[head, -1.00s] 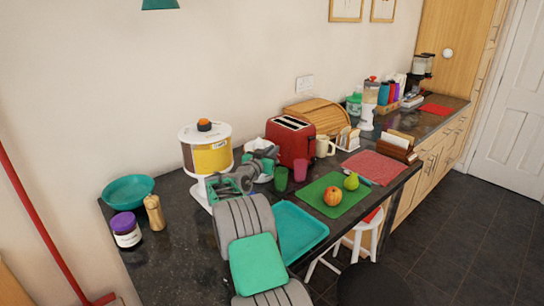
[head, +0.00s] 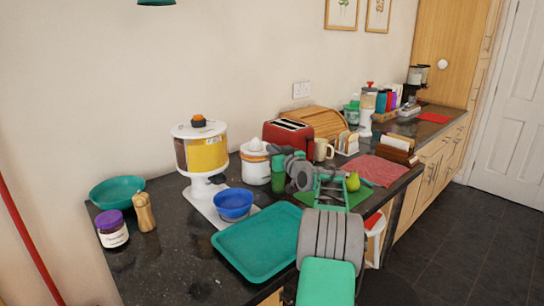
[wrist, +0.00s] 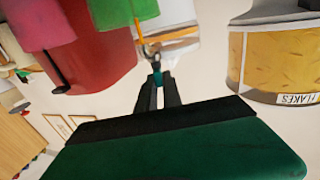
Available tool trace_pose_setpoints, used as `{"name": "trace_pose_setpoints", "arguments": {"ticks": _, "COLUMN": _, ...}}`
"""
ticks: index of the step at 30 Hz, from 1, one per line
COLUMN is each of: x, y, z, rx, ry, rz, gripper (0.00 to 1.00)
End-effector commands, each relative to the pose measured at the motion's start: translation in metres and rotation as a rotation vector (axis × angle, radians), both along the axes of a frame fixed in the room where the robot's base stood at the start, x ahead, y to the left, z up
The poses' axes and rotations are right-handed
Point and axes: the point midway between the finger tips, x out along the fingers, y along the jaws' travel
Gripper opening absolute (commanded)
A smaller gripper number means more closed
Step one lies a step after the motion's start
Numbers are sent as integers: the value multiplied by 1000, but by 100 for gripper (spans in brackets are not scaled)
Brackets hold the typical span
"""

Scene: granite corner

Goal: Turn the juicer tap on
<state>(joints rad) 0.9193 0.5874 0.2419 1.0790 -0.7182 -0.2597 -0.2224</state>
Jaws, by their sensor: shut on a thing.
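The juicer (head: 255,166), white with an orange band and a white cone on top, stands on the dark counter between the cereal dispenser and the red toaster. In the wrist view the juicer (wrist: 176,40) is upside down, partly cut off by the top edge. Its small tap (wrist: 151,50) sticks out towards my gripper (wrist: 157,72). The fingers are close together with their tips at the tap, shut on a small teal part there. In the head view my gripper (head: 276,168) is at the juicer's right side; its fingertips and the tap are hidden.
A teal tray (head: 257,242) lies at the front edge. Green and pink cups (wrist: 122,10) (wrist: 38,24) are close to my gripper.

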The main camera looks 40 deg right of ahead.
Motion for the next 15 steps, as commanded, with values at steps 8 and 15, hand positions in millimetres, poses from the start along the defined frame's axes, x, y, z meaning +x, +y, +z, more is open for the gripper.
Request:
{"name": "trace_pose_setpoints", "arguments": {"ticks": 8, "x": 0, "y": -5, "z": 1, "rx": 2, "ry": 2, "rz": 161, "gripper": 0}}
{"name": "trace_pose_setpoints", "arguments": {"ticks": 15, "x": 0, "y": -5, "z": 0, "rx": 3, "ry": 2, "rz": 239, "gripper": 0}}
